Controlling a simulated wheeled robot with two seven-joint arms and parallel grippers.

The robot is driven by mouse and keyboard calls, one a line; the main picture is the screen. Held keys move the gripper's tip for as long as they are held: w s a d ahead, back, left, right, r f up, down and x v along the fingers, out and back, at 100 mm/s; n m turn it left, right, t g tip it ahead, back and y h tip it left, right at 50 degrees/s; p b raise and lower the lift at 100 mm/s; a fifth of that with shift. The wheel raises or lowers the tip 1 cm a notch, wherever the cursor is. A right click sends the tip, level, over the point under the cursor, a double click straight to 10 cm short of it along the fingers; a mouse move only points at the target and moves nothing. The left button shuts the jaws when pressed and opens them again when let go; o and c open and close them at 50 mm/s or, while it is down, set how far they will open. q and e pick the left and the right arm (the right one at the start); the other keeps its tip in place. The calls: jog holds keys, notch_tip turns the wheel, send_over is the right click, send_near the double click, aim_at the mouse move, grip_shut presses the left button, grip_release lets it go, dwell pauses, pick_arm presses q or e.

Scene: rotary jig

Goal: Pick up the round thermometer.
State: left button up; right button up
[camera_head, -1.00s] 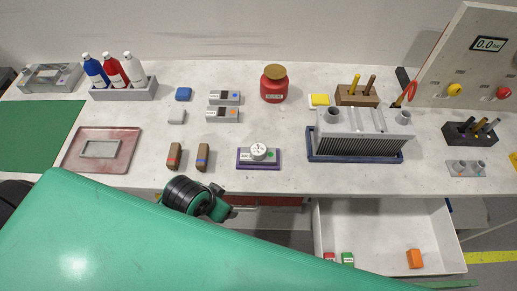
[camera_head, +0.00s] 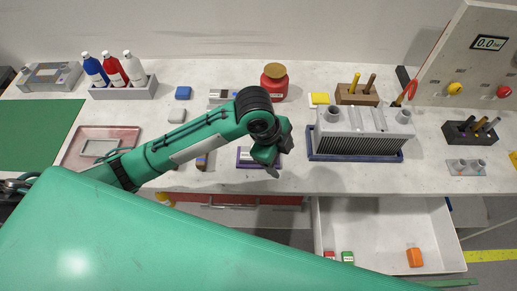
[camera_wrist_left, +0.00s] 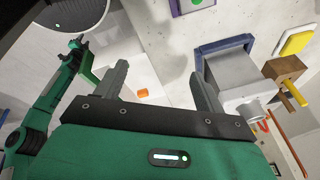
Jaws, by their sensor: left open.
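The round thermometer is hidden behind my left gripper (camera_head: 272,150) in the head view. Part of its purple stand (camera_head: 243,158) shows left of the gripper. In the left wrist view, a piece of that purple-edged stand with a green dot (camera_wrist_left: 192,5) shows at the top edge; the dial is out of frame. My left gripper (camera_wrist_left: 160,80) is open in the wrist view, its two dark fingers apart with nothing between them. What seems to be my right arm (camera_wrist_left: 42,115) shows at the left of the wrist view; its jaw state is unclear.
A grey finned block in a blue tray (camera_head: 312,156) stands right of the gripper. A red jar (camera_head: 274,84) is behind it. The white drawer (camera_head: 385,225) below is open, with small blocks inside.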

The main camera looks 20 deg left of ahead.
pick_arm(q)
jog(key=w+a+r+m+g+y, duration=0.1)
jog(key=w+a+r+m+y, duration=0.4)
jog(key=a, duration=0.3)
jog(key=shift+h, duration=0.6)
jog(key=f, duration=0.2)
jog(key=f+p, duration=0.1)
jog(key=f, duration=0.3)
jog(key=shift+w+d+f, duration=0.15)
jog(key=shift+w+f, duration=0.15)
jog(key=shift+f, duration=0.1)
notch_tip(320, 180, down, 5)
jog(key=p, duration=0.2)
jog(key=shift+w+r+p, duration=0.1)
jog(key=shift+p, duration=0.2)
jog(key=shift+f, duration=0.3)
jog(key=c, duration=1.2)
pick_arm(e)
jog(key=r, duration=0.3)
jog(key=shift+d+r, duration=0.2)
jog(key=shift+d, duration=0.15)
